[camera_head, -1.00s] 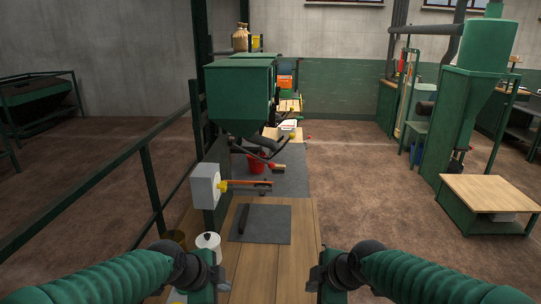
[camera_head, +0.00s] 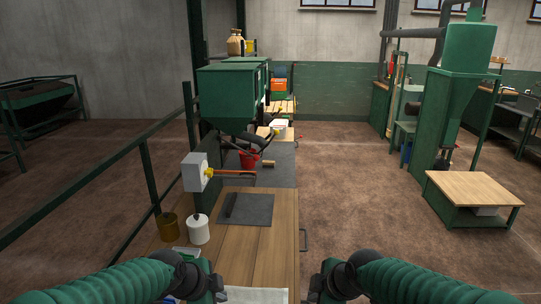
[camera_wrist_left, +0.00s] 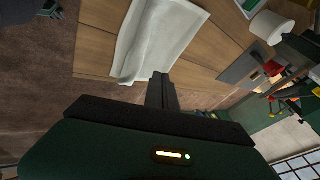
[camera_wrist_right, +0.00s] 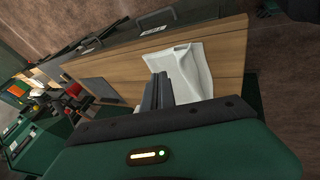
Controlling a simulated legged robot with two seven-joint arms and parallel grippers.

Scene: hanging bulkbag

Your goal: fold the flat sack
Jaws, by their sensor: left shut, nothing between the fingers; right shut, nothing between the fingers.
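The flat sack is a whitish cloth (camera_head: 255,294) lying on the wooden table. Only its far edge shows at the bottom of the head view. In the left wrist view the sack (camera_wrist_left: 160,40) lies flat as a long piece with creases, beyond the fingers. In the right wrist view the sack (camera_wrist_right: 193,68) lies just beyond the fingers, near the table's edge. My left gripper (camera_wrist_left: 162,76) is shut and empty, pointing toward the sack. My right gripper (camera_wrist_right: 157,78) is shut and empty, also pointing toward it. I cannot tell whether either touches the sack.
The wooden table (camera_head: 270,245) carries a dark grey mat (camera_head: 255,209) with a dark bar on it. A white roll (camera_head: 198,232) and a brownish container (camera_head: 168,226) stand at the left. A grey box with a red-orange lever (camera_head: 232,174) juts over the table. Open floor lies right.

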